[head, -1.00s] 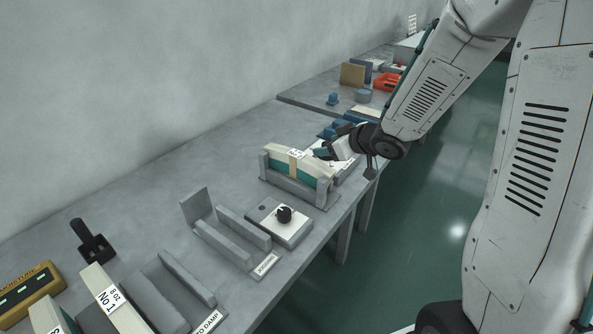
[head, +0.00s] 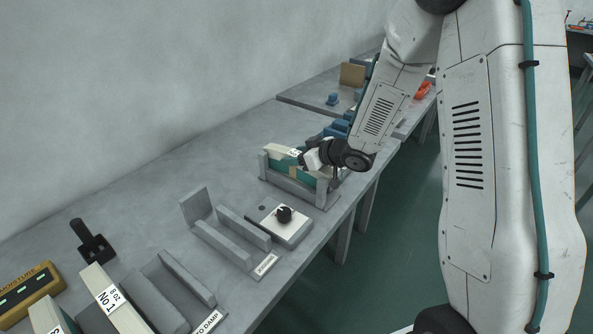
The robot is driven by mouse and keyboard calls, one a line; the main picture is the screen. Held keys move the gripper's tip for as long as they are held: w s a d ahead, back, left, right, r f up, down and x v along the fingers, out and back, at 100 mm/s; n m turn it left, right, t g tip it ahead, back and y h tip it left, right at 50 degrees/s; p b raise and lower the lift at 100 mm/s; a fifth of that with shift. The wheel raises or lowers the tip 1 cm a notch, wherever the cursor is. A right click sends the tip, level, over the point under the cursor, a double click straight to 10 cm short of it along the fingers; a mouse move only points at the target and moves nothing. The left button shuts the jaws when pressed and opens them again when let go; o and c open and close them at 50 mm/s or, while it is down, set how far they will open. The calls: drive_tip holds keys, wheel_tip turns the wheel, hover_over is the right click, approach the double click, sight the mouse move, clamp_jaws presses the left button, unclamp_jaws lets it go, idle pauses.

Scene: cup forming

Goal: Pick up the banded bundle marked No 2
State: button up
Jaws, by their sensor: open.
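A cream and green bundle with a tan band (head: 280,157) lies in a grey cradle (head: 295,188) in the middle of the bench. Its white label is partly covered by my gripper and too small to read. My gripper (head: 306,163) is open at the right part of this bundle, close over its top edge. Whether the fingers touch the bundle cannot be told, as the wrist hides part of it. A cream bundle marked No 1, 8 oz (head: 98,287) lies at the lower left. Another labelled bundle (head: 48,314) is cut off by the picture's bottom edge.
A white box with a black knob (head: 286,224) and an empty grey cradle (head: 236,240) stand nearer. A yellow moisture meter (head: 28,290), a black-handled tool (head: 90,241) and another grey cradle (head: 180,285) are at lower left. Blue items (head: 340,127) lie beyond. The bench by the wall is clear.

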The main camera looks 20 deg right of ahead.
clamp_jaws()
idle(0.3)
